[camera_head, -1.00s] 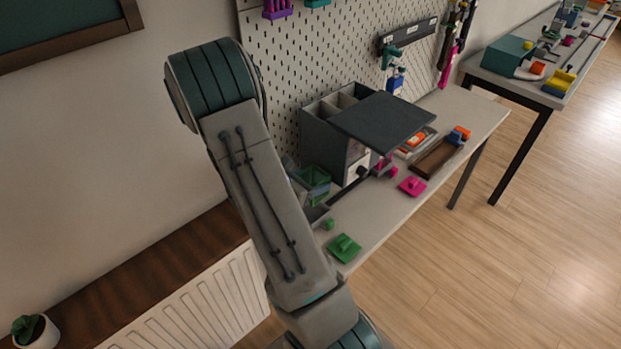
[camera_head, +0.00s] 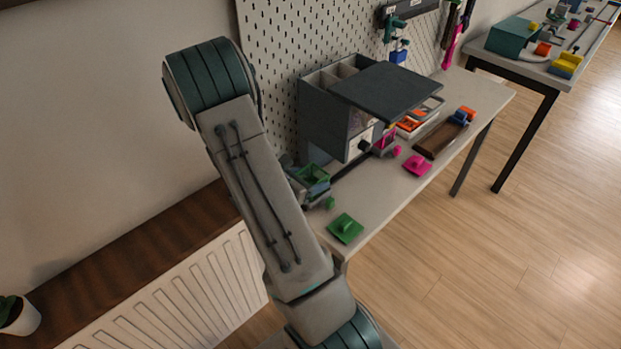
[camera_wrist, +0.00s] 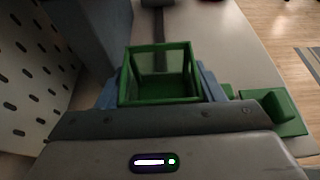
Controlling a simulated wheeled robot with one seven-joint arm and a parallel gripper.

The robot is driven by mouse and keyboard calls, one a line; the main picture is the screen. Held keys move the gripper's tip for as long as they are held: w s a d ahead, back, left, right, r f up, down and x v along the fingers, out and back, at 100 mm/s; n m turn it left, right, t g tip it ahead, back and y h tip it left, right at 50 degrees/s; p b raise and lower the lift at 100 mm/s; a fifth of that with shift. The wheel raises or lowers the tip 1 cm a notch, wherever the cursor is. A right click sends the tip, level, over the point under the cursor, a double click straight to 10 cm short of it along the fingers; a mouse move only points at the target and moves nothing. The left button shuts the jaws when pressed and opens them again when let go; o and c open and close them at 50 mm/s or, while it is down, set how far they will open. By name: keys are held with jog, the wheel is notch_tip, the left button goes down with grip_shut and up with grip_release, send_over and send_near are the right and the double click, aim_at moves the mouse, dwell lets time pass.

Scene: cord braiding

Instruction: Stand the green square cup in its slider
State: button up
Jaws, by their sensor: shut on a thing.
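The green square cup (camera_head: 314,174) is upright and open at the top. In the wrist view the cup (camera_wrist: 160,97) sits between the blue-grey fingers of my gripper (camera_wrist: 163,88), which is shut on its sides. A dark rail (camera_wrist: 156,22) runs along the table beyond the cup.
A green plate with a grip (camera_head: 346,228) lies near the table's front edge. A dark grey box (camera_head: 325,120) with a protruding lid stands behind, against the pegboard (camera_head: 277,60). A pink plate (camera_head: 417,165) and a brown tray (camera_head: 440,140) lie farther right. Bare table separates the plates.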

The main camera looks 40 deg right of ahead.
jog(key=o, duration=1.1)
jog(key=v, duration=1.4)
jog(key=shift+d, duration=0.1)
jog(key=s+a+r+m+g+y+p, duration=0.1)
jog(key=s+a+r+m+g+y, duration=0.2)
jog(key=s+r+m+y, duration=0.55)
jog(key=s+a+r+m+t+y, duration=0.1)
jog(key=a+r+m, duration=0.1)
jog(key=a+m, duration=0.1)
jog(key=s+a+r+m+t+y+p, duration=0.1)
jog(key=a+r+m+t+y, duration=0.1)
jog(key=a+m, duration=0.1)
jog(key=s+a+r+m+t+y, duration=0.1)
jog(key=a+r+m+y, duration=0.1)
jog(key=a+m, duration=0.2)
jog(key=shift+s+r+m+t, duration=0.25)
jog(key=shift+s+m+t, duration=0.05)
jog(key=shift+m, duration=0.05)
